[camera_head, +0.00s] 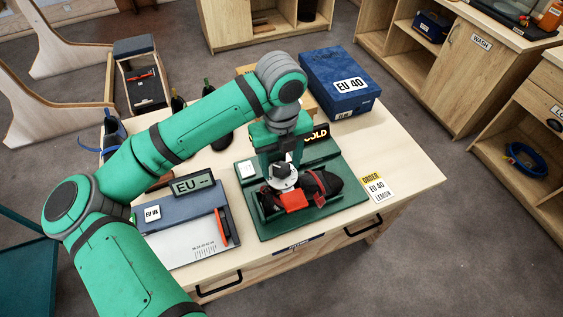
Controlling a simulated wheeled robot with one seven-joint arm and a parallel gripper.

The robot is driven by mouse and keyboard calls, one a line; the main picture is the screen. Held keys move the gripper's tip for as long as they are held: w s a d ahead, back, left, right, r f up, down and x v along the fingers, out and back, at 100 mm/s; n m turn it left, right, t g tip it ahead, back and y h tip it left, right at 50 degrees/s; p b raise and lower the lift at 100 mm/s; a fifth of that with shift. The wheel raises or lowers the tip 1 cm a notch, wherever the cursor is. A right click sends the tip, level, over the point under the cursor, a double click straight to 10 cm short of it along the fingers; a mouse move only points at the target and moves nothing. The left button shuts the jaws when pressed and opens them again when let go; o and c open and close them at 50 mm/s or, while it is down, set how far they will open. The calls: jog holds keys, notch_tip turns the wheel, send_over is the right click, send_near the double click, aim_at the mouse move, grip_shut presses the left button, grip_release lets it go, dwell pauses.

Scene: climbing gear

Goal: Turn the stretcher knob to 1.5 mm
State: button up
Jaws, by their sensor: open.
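The stretcher (345,200) is a dark green base on the table, holding a black and red climbing shoe (325,187). A pale round dial (282,184), apparently at the stretcher knob, shows at the shoe's left, with a red block (292,201) just in front of it. My gripper (284,166) points down directly over the dial and covers much of that spot. Its jaws are open. The knob itself is mostly hidden, and I cannot tell whether the fingers touch it. The dial's marks are too small to read.
A sizing device (190,240) with an "EU" display stands left of the stretcher. A blue "EU 40" box (332,75) is at the back, and an order card (376,187) lies at right. The table (415,175) is clear at its right end.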

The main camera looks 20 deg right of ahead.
jog(key=c, duration=1)
jog(key=shift+m, duration=0.3)
jog(key=m, duration=0.4)
jog(key=shift+d+m, duration=0.15)
jog(key=shift+m, duration=2.15)
jog(key=o, duration=1)
